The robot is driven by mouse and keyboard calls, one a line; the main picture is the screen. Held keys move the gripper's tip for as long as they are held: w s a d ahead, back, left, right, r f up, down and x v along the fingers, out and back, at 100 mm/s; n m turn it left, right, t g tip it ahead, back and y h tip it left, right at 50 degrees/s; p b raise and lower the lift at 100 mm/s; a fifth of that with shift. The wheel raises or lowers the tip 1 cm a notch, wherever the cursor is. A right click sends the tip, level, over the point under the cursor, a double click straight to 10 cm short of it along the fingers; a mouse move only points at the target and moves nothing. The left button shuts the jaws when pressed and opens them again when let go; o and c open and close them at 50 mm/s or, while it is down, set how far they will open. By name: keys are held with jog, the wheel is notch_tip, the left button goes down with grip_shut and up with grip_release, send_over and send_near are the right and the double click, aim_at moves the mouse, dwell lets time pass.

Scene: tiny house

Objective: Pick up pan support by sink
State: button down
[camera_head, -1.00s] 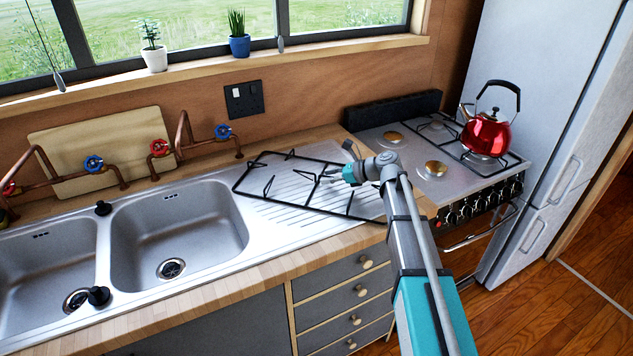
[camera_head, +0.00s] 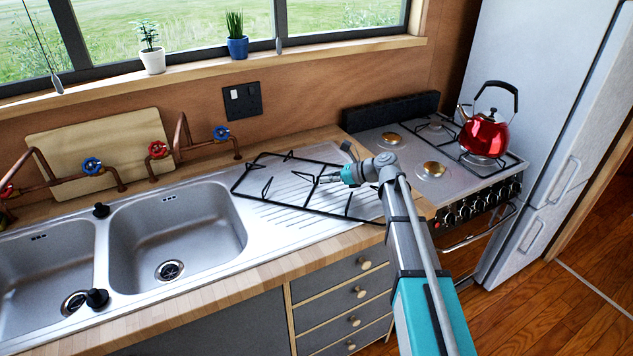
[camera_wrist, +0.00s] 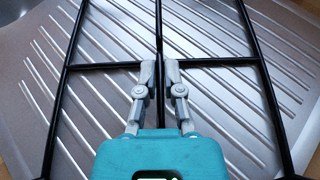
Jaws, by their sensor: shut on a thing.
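The pan support (camera_head: 268,188) is a black wire grate over the ridged drainboard (camera_head: 290,215), right of the sink basins (camera_head: 178,240). In the head view my gripper (camera_head: 326,179) reaches it from the right. In the wrist view the two grey fingers (camera_wrist: 159,78) are shut on the middle bar of the pan support (camera_wrist: 158,30), close to where a cross bar meets it. Whether the grate touches the drainboard or is slightly above it is hard to tell.
Taps (camera_head: 157,150) and a wooden board (camera_head: 60,145) are behind the sink. Potted plants (camera_head: 152,60) line the windowsill. A fridge (camera_head: 545,90) stands at far right.

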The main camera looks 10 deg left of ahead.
jog(key=shift+r, duration=0.15)
notch_tip(320, 180, up, 3)
jog(key=p, duration=0.3)
jog(key=shift+r+p, duration=0.1)
jog(key=shift+p, duration=0.2)
jog(key=s+a+r+p, duration=0.1)
jog(key=s+r+p, duration=0.8)
jog(key=s, duration=0.5)
jog(key=shift+a+r, duration=0.25)
jog(key=shift+w+d, duration=0.1)
dwell(0.6)
